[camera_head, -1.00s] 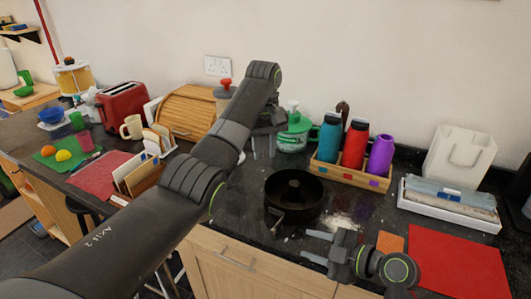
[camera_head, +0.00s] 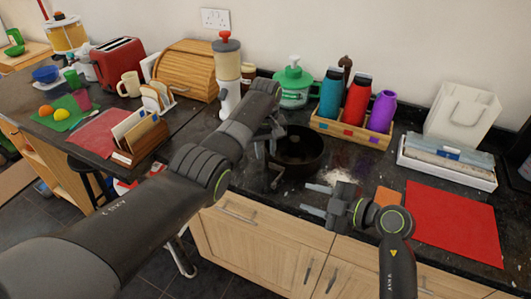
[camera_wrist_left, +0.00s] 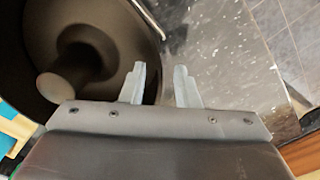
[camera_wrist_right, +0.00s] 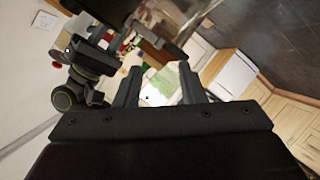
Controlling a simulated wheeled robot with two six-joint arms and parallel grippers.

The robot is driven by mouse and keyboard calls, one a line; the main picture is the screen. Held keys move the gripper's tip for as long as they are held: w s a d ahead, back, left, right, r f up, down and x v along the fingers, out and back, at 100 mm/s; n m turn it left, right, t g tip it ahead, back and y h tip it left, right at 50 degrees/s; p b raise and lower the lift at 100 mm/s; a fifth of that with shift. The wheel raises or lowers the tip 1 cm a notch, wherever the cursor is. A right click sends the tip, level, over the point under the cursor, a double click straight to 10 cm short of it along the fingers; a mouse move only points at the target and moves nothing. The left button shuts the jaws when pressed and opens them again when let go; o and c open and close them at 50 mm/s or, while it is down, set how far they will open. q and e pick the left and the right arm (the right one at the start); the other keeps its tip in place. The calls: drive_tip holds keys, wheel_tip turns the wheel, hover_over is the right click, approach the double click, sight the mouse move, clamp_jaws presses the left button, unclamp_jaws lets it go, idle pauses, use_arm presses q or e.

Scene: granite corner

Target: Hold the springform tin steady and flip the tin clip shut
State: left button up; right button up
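The dark springform tin (camera_head: 308,152), round with a central tube, stands on the granite counter near its front edge. In the left wrist view, the tin (camera_wrist_left: 35,45) fills the left side. A thin metal lever, apparently the tin clip (camera_wrist_left: 147,17), lies along the tin's outer edge. My left gripper (camera_head: 265,150) is at the tin's left side, partly hidden by my arm. Its fingers (camera_wrist_left: 160,68) are open at the tin's rim; contact cannot be told. My right gripper (camera_head: 314,199) is open and empty, in front of the tin, fingers pointing left.
A wooden box (camera_head: 350,133) with teal, red and purple bottles stands behind right of the tin. White powder (camera_head: 338,176) lies beside it. A red mat (camera_head: 455,222) and a white tray (camera_head: 447,163) are to the right.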

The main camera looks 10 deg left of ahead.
use_arm(q)
drive_tip(key=shift+f, duration=0.7)
drive_tip(key=shift+c, duration=0.3)
clamp_jaws()
use_arm(e)
drive_tip(key=shift+c, duration=0.2)
